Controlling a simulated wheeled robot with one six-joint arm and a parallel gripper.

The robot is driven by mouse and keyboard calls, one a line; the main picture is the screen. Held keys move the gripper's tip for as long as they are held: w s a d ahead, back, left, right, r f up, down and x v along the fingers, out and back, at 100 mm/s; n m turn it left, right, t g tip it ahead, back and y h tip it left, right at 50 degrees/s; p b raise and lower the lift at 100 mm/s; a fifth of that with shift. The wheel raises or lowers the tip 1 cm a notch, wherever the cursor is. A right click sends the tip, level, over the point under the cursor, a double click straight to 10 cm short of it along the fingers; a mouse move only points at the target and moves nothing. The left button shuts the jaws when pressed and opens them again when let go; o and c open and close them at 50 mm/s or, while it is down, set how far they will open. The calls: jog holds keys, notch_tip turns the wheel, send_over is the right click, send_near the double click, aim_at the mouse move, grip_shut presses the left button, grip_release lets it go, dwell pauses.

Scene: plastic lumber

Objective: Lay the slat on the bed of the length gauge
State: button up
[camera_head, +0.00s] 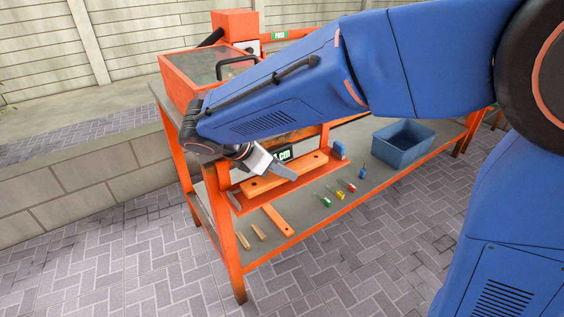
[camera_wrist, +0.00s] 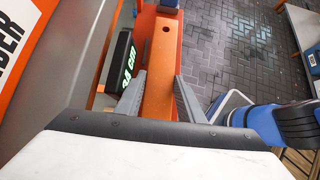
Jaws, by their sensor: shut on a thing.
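An orange slat with a round hole near its end (camera_wrist: 163,50) lies between the two grey fingers of my gripper (camera_wrist: 158,98), which is shut on it. In the head view the slat (camera_head: 311,161) is level-looking, over the red bed (camera_head: 331,171) of the length gauge, along its length. My gripper (camera_head: 284,172) grips it near its middle. I cannot tell whether the slat touches the bed. The gauge's dark display with green digits (camera_head: 285,153) is behind the slat; it also shows in the wrist view (camera_wrist: 123,62).
Another orange slat (camera_head: 277,220) and two small wooden pieces (camera_head: 258,231) lie on the bench front. Small green, yellow and red items (camera_head: 340,194) and a blue one stand to the right. A blue bin (camera_head: 404,142) is farther right. An orange-framed machine (camera_head: 192,82) stands at the back left.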

jog(key=shift+f, duration=0.9)
dwell(0.6)
jog(key=o, duration=1.3)
jog(key=v, duration=1.7)
jog(key=shift+s+a+r, duration=0.1)
jog(key=shift+s+r, duration=0.05)
jog(key=shift+r, duration=0.05)
